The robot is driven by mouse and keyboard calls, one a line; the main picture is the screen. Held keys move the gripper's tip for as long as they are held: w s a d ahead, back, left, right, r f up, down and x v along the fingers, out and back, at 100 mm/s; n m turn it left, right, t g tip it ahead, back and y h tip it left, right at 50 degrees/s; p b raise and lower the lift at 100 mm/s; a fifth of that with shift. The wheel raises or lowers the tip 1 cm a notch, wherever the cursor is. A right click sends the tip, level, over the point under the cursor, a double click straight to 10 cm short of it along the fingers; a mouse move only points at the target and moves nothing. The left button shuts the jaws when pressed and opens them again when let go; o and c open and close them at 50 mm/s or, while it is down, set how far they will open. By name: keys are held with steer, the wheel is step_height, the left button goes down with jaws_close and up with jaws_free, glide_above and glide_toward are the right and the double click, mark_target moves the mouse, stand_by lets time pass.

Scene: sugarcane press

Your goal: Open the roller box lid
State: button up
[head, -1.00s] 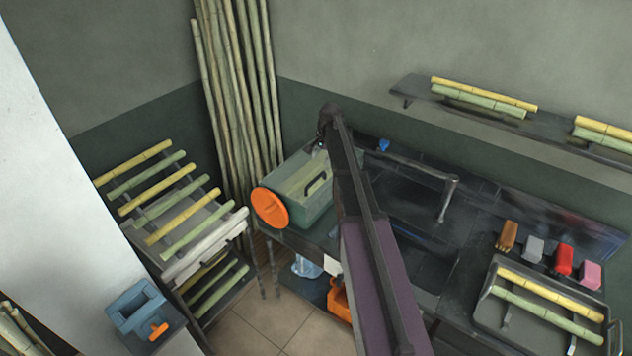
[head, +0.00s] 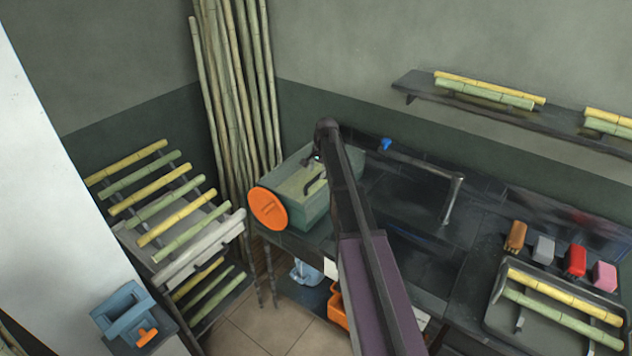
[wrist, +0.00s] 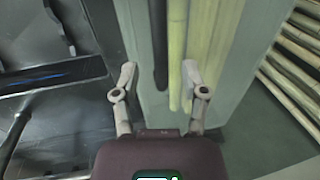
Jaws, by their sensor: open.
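The roller box (head: 314,212) is a grey-green box with a large orange disc (head: 267,209) on its near left side. It stands at the left end of the dark counter. My gripper (head: 311,160) is over the lid, just behind the handle, partly hidden by my arm. In the wrist view my gripper (wrist: 160,74) is open, its fingers spread and empty. The dark handle (wrist: 160,48) appears between the fingers; I cannot tell whether they touch it.
Tall bamboo canes (head: 236,90) lean in the corner behind the box. A cane rack (head: 170,215) stands left. A sink tap (head: 452,200) and a tray (head: 495,318) with canes are to the right. A wall shelf (head: 415,84) hangs above.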

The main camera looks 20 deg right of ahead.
steer(key=shift+w+a+f+b, duration=0.1)
steer(key=shift+f+b, duration=0.45)
steer(key=shift+f, duration=0.15)
steer(key=shift+w+a+f+b, duration=0.1)
steer(key=shift+f+b, duration=0.4)
steer(key=shift+f, duration=0.2)
jaws_close()
